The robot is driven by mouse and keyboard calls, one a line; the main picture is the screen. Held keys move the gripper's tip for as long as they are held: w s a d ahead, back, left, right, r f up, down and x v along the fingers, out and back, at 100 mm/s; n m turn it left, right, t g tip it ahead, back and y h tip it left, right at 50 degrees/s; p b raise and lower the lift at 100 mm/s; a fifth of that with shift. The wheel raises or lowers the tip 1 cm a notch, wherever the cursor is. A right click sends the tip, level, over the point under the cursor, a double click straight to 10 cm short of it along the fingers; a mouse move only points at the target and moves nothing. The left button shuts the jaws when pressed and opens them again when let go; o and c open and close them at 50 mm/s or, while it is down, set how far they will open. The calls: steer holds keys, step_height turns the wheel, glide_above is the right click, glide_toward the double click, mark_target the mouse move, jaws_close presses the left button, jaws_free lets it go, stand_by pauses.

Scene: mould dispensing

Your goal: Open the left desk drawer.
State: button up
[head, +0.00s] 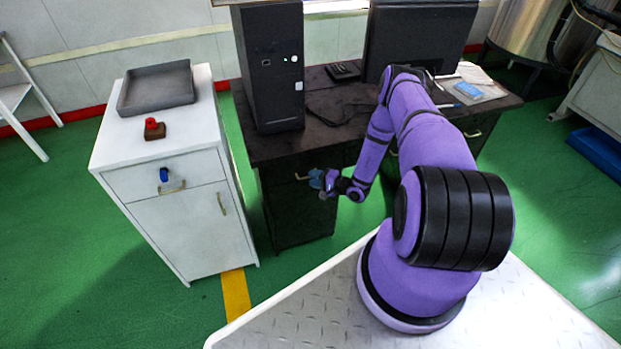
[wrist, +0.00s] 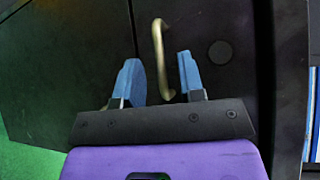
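The dark desk (head: 325,125) stands ahead, with its left drawer (head: 285,175) at the front left. The drawer looks shut, and its brass handle (head: 302,178) shows just left of my gripper (head: 318,181). In the wrist view my gripper (wrist: 157,60) has its two blue fingers apart. The brass handle (wrist: 160,60) appears between them, with a gap on each side. It is not gripped. How deep the fingers reach around it is hard to tell. My arm hides part of the desk front.
A white cabinet (head: 195,220) with a blue-locked drawer stands left of the desk, bearing a grey tray (head: 155,88) and a red button (head: 153,127). A black computer tower (head: 272,70) and a monitor (head: 418,35) stand on the desk. Green floor is free between cabinet and desk.

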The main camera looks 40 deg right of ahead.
steer(key=shift+x, duration=0.85)
jaws_close()
